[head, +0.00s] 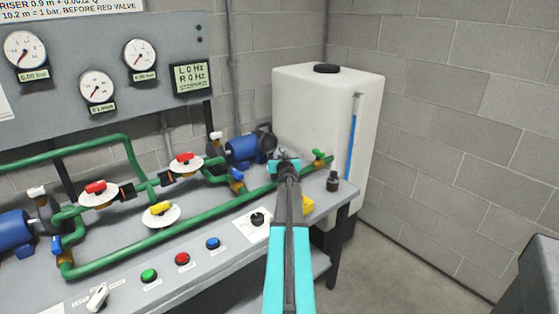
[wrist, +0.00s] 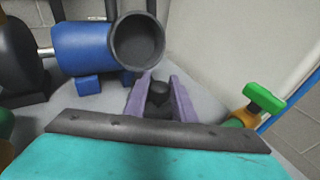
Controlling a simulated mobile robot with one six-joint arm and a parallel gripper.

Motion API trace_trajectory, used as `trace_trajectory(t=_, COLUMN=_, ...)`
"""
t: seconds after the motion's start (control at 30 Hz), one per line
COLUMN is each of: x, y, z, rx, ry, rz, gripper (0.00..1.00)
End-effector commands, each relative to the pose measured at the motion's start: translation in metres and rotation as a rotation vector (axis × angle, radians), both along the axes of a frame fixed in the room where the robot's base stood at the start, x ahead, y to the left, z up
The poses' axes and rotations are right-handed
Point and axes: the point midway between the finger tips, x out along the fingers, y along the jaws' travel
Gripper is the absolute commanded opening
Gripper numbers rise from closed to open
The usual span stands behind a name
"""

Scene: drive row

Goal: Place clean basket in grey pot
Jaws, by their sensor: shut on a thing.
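My gripper (head: 286,160) is over the right end of the bench, in front of the blue motor. In the wrist view its two purple fingers (wrist: 160,86) are shut around a small dark thing with a round knob (wrist: 158,88). Its lower part is shaded and partly hidden, so I cannot tell whether it is the clean basket. A small dark round piece with a knob (head: 333,182) stands at the bench's right edge in the head view. I cannot make out the grey pot for certain in either view.
Green pipes (head: 150,238) with red and yellow valve handles run along the grey bench. A blue motor (head: 241,149) also shows in the wrist view (wrist: 84,48). A white tank (head: 310,110) stands behind. Buttons line the front.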

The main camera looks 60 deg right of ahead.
Motion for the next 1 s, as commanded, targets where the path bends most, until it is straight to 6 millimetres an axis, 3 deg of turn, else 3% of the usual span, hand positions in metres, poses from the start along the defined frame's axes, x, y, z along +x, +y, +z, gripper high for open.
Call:
trace_trajectory(t=0.4, x=0.0006, y=0.0004, z=-0.0032, rx=-0.001, ry=-0.001, rz=0.0, gripper=0.0)
trace_trajectory(t=0.43, x=0.0006, y=0.0005, z=-0.0034, rx=0.0, ry=0.0, rz=0.001, gripper=0.25)
trace_trajectory(t=0.53, x=0.0008, y=0.0006, z=-0.0027, rx=-0.001, ry=0.001, rz=0.001, gripper=0.42)
trace_trajectory(t=1.0, x=0.0008, y=0.0025, z=0.0003, rx=0.0, ry=0.0, rz=0.002, gripper=0.42)
